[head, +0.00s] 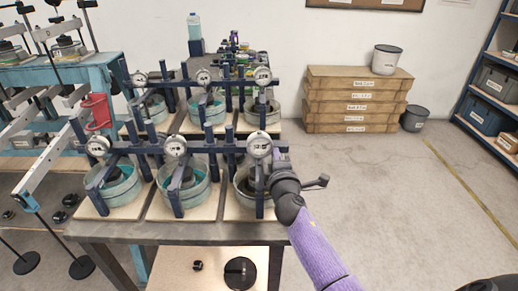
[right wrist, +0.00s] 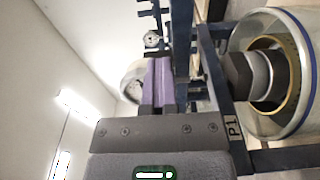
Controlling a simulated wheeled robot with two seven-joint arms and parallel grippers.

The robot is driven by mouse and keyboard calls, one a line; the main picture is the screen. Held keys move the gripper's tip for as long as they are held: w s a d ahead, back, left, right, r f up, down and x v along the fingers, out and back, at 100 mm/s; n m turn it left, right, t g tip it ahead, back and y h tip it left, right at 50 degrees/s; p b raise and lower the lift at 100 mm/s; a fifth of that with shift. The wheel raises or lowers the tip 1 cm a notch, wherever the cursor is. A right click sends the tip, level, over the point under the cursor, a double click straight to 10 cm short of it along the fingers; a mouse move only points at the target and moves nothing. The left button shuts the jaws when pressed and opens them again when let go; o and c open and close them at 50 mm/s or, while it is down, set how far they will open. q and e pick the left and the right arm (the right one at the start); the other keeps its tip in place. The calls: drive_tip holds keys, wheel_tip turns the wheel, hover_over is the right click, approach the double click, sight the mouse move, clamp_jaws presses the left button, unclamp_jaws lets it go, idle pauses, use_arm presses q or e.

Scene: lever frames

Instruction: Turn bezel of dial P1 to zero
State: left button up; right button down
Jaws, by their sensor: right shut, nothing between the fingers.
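The front right dial (head: 259,145) has a round pale face and stands on a dark blue frame above a glass-walled cell. In the right wrist view a frame bears the label P1 (right wrist: 233,128), and a round dial (right wrist: 131,84) shows partly behind my fingers. My right gripper (right wrist: 162,65) has purple fingers pressed together with nothing between them. Its fingertips are beside the dial's rim; I cannot tell if they touch. In the head view the right gripper (head: 279,161) is just right of and below the dial. The pointer reading is too small to tell. My left gripper is not seen.
Two more front dials (head: 175,146) (head: 97,146) and a back row of dials (head: 204,76) stand on the same table (head: 150,232). Long lever arms (head: 45,160) reach out at the left. Stacked wooden boxes (head: 345,98) stand behind. The floor at right is clear.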

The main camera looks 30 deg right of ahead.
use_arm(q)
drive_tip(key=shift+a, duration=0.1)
use_arm(e)
drive_tip(key=shift+a, duration=0.1)
drive_tip(key=shift+s+d+f, duration=0.1)
drive_tip(key=shift+d+f, duration=0.05)
drive_tip(key=shift+d, duration=0.05)
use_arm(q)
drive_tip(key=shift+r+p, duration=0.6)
use_arm(e)
drive_tip(key=v, duration=0.6)
drive_tip(key=shift+d, duration=0.15)
